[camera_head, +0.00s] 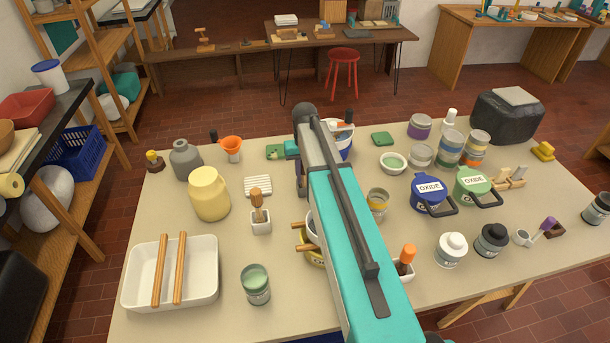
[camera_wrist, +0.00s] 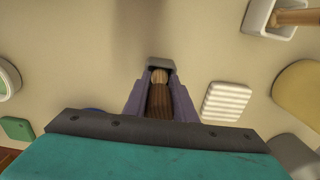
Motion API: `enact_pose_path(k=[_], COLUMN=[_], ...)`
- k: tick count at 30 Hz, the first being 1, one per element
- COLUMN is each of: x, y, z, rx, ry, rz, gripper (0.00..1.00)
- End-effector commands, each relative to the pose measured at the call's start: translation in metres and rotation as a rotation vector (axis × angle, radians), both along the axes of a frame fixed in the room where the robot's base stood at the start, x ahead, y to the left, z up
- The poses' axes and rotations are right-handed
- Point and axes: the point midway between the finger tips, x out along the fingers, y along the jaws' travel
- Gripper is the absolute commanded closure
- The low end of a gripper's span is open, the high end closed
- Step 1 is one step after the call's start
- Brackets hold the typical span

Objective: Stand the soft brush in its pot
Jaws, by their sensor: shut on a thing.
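My gripper (camera_wrist: 160,82) points down over the table and is shut on a brown wooden-looking piece (camera_wrist: 158,97), probably the soft brush. A grey block (camera_wrist: 161,65) shows at the fingertips; I cannot tell whether it belongs to the brush. In the head view my arm hides the held piece. A small white square pot (camera_head: 261,228) stands left of my arm with a wooden-handled tool (camera_head: 257,203) upright in it. This pot also shows at the top right of the wrist view (camera_wrist: 259,20), apart from my gripper. I cannot tell for certain which pot is the brush's.
A white ribbed dish (camera_head: 258,185) and a yellow jar (camera_head: 209,193) stand left of my arm. A white tray (camera_head: 206,297) with two wooden sticks is at front left. A pot with an orange-handled tool (camera_head: 407,256) is right of my arm. Lidded tubs (camera_head: 430,192) crowd the right.

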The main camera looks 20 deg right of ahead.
Motion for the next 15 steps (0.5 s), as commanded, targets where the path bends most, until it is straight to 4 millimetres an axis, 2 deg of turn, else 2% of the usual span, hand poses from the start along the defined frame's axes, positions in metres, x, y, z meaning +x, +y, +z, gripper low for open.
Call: enact_pose_path(k=[3, 4, 6, 15], x=[-0.0001, 0.0000, 0.0000, -0.0001], y=[-0.0001, -0.0001, -0.0002, -0.0002], z=[-0.0029, -0.0022, -0.0020, -0.0017], rx=[0.000, 0.000, 0.000, 0.000], ry=[0.000, 0.000, 0.000, 0.000], rz=[0.000, 0.000, 0.000, 0.000], gripper=[0.98, 0.71, 0.59, 0.57])
